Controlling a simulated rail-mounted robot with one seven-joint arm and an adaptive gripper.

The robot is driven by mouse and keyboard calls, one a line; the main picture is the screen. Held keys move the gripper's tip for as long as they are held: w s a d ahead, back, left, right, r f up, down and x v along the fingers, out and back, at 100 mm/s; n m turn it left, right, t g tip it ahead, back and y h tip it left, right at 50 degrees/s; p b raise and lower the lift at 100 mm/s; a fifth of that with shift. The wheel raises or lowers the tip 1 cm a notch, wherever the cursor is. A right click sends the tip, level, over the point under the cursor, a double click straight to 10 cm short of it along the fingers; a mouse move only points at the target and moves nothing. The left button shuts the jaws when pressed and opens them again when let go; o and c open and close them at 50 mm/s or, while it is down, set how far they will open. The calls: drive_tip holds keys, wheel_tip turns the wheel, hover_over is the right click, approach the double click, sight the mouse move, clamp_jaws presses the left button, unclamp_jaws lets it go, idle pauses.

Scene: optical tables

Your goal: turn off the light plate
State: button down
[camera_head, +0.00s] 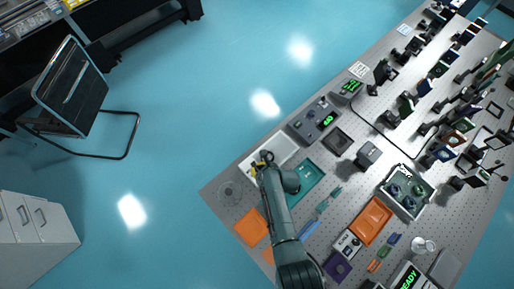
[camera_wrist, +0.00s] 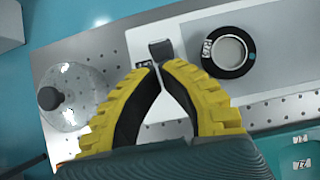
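The light plate is a pale, flat box (camera_head: 280,151) near the table's left end in the head view. A small dark grey tab (camera_wrist: 160,48) stands at the plate's left edge. My gripper (camera_head: 262,160) is over the plate's left end. In the wrist view its yellow fingers (camera_wrist: 161,68) have their tips almost together, with nothing held, just short of the tab. Whether they touch it I cannot tell. Part of the plate is hidden behind the fingers.
A clear round glass dish with a dark knob (camera_wrist: 50,98) stands left of my fingers. A teal tray (camera_head: 306,180) and an orange tray (camera_head: 252,227) are close by. A grey box with a green display (camera_head: 314,120) stands beyond the plate.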

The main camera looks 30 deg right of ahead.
drive_tip(key=shift+r+p, duration=0.9)
drive_tip(key=shift+f, duration=0.1)
wheel_tip(320, 180, up, 10)
drive_tip(key=s+p, duration=0.2)
drive_tip(key=p, duration=0.3)
drive_tip(key=shift+s+d+f, duration=0.15)
drive_tip(key=shift+s+d, duration=0.05)
drive_tip(key=shift+s, duration=0.1)
